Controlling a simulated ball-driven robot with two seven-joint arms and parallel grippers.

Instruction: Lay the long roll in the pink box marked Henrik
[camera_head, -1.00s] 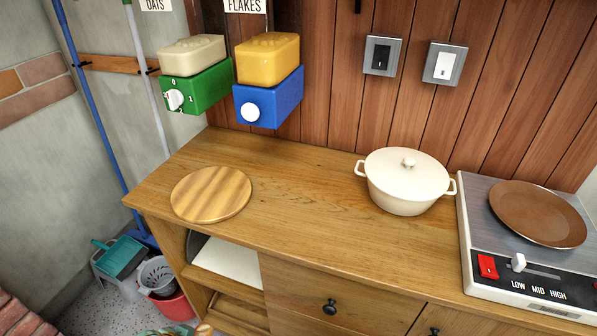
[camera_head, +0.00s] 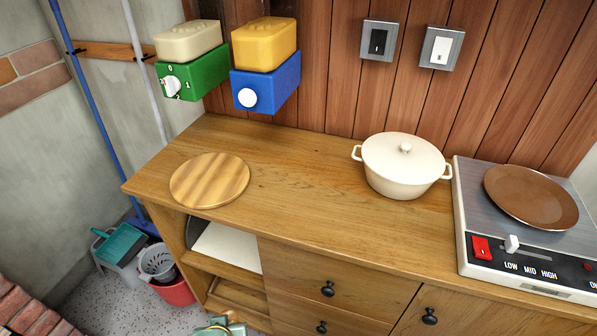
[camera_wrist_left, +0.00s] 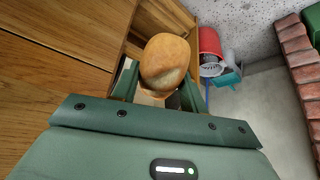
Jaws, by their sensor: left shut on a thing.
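My left gripper (camera_wrist_left: 156,88) is shut on a golden-brown bread roll (camera_wrist_left: 165,58), which stands out beyond the two green fingers in the left wrist view. From this angle I see mostly its rounded end, so its length is hard to judge. In the head view only a small part of my left gripper (camera_head: 222,329) shows at the bottom edge, in front of the cabinet. No pink box and no name Henrik show in either view. My right gripper is not in view.
A wooden cabinet (camera_head: 290,190) carries a round board (camera_head: 209,180), a cream pot (camera_head: 403,165) and a hotplate (camera_head: 470,205) with a brown pan (camera_head: 531,195). A red bucket (camera_head: 178,292) and a teal dustpan (camera_head: 120,243) are at the left. Brick (camera_head: 25,310) edges the lower left corner.

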